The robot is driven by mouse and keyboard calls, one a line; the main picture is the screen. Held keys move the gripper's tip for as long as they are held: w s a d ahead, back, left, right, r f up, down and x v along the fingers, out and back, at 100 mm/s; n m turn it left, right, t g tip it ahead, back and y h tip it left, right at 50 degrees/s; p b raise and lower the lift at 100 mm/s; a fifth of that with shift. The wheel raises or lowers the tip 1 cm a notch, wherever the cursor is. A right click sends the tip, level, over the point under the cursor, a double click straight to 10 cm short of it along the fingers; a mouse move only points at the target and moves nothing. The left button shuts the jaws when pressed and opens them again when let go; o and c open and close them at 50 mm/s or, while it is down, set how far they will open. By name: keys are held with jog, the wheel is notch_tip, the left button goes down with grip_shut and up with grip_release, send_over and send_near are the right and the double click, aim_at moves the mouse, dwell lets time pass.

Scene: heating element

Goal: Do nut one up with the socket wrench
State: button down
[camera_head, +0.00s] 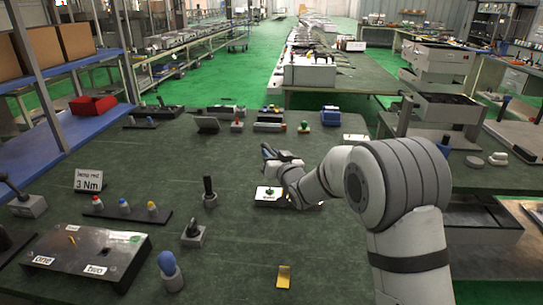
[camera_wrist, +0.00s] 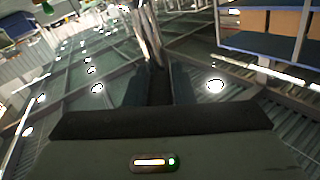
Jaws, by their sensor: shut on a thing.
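The dark heating element box (camera_head: 90,252) lies at the front left of the table, with label "one" (camera_head: 43,261) and label "two" (camera_head: 95,269) on its near edge. Small yellowish parts show on its top, but the nuts are too small to tell apart. My gripper (camera_head: 270,155) is over the middle of the table, well right of and behind the box. In the wrist view my gripper (camera_wrist: 159,85) is shut on a shiny metal-shafted tool (camera_wrist: 150,38). I cannot tell for sure whether this is the socket wrench; most of it is hidden.
A white plate (camera_head: 268,194) lies just below my gripper. A black-handled tool (camera_head: 210,186), a lever block (camera_head: 193,233) and a blue-handled tool (camera_head: 168,264) stand right of the box. A "3 Nm" sign (camera_head: 89,180) stands behind it. The table's front middle is mostly clear, except a yellow piece (camera_head: 284,276).

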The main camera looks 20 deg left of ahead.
jog(key=shift+f+b, duration=0.25)
jog(key=shift+b, duration=0.3)
notch_tip(320, 180, down, 3)
jog(key=b, duration=0.3)
jog(key=shift+s+f+b, duration=0.1)
jog(key=shift+b, duration=0.2)
jog(key=shift+r+p, duration=0.6)
jog(key=shift+r, duration=1.4)
jog(key=shift+d, duration=0.1)
